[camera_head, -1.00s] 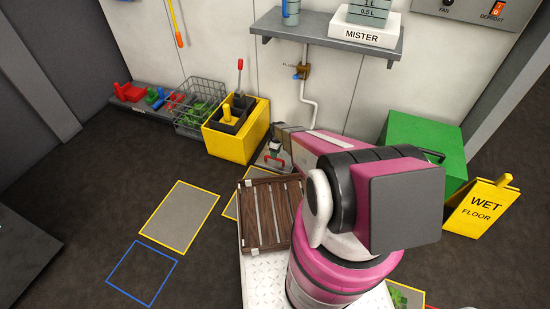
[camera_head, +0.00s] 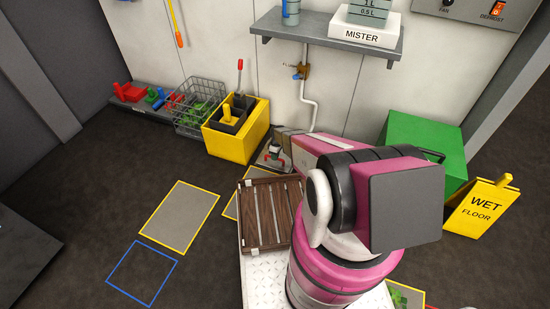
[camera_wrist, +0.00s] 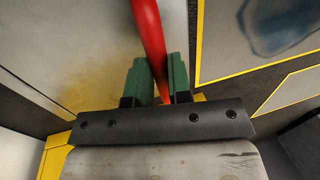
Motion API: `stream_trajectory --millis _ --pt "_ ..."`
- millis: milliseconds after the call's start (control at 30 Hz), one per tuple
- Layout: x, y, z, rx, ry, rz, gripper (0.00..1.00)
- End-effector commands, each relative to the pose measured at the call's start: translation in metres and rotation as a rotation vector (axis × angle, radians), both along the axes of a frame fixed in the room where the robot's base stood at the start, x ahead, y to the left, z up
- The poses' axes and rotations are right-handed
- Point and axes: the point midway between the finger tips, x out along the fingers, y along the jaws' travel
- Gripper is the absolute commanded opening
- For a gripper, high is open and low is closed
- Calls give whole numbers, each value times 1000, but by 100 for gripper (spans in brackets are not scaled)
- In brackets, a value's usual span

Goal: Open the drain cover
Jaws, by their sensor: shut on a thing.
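The drain cover (camera_head: 262,165) is a small grey plate with red handle parts on the floor by the back wall, right of the yellow bucket. My arm partly hides it in the head view. In the wrist view, a red bar (camera_wrist: 147,35), which looks like its handle, runs between the green fingers of my gripper (camera_wrist: 157,75). My gripper is shut on this bar. A grey surface (camera_wrist: 75,40) with a yellowish stain lies behind it. I cannot tell from these views whether the cover is lifted or tilted.
A yellow bucket (camera_head: 222,143) stands close left of the cover, beside a wire basket (camera_head: 185,122). A pipe (camera_head: 307,95) runs down the wall behind. A green box (camera_head: 420,145) and wet-floor sign (camera_head: 480,208) stand right. Floor at left is open, with a yellow-edged panel (camera_head: 180,217).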

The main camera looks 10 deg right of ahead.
Motion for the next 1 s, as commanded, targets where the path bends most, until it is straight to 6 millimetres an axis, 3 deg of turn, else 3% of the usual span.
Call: stream_trajectory --millis 600,1000 --pt "37 -20 58 188 323 0 0" --pt "76 -43 93 183 316 -1 0"
